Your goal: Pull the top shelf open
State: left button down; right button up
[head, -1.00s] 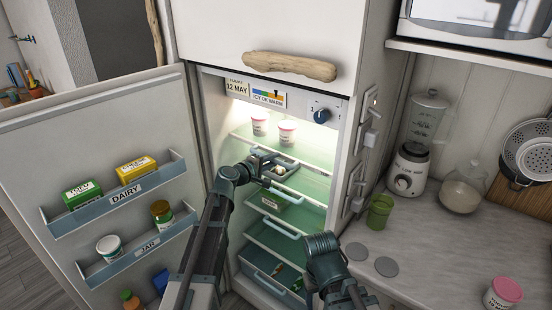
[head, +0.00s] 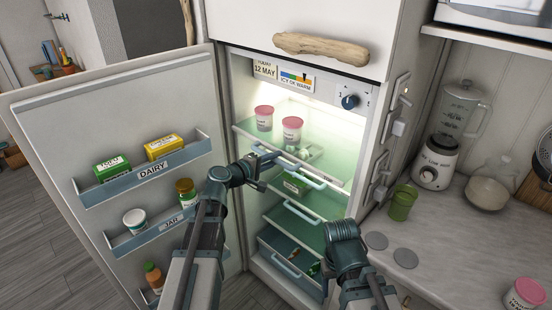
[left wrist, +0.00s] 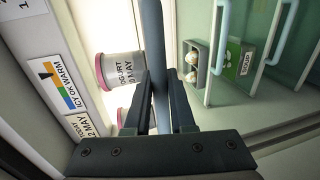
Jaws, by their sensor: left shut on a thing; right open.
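The top shelf (head: 328,158) is a pale green glass shelf inside the open fridge, with two pink-lidded yogurt tubs (head: 292,130) standing on it. It is slid partway forward. My left gripper (head: 265,166) is at its front, shut on the pale blue bar handle (left wrist: 158,50). In the left wrist view, the bar lies between the fingers of my left gripper (left wrist: 158,105), and a tub (left wrist: 120,70) shows close beside it. My right gripper (head: 342,232) is in front of the lower shelves, open and empty; its fingertips are hard to see.
The fridge door (head: 115,140) stands open at the left, with racks of jars and packets. Lower shelves with handles (head: 302,212) and a blue drawer (head: 285,262) sit below. The counter (head: 440,225) at the right holds a green cup (head: 401,203) and a blender (head: 440,155).

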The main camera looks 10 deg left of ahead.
pick_arm(q)
jog(key=c, duration=0.8)
grip_release()
jog(key=p+v, duration=0.2)
jog(key=v, duration=1.1)
jog(key=shift+s+a+p, duration=0.25)
jog(key=shift+s+p, duration=0.1)
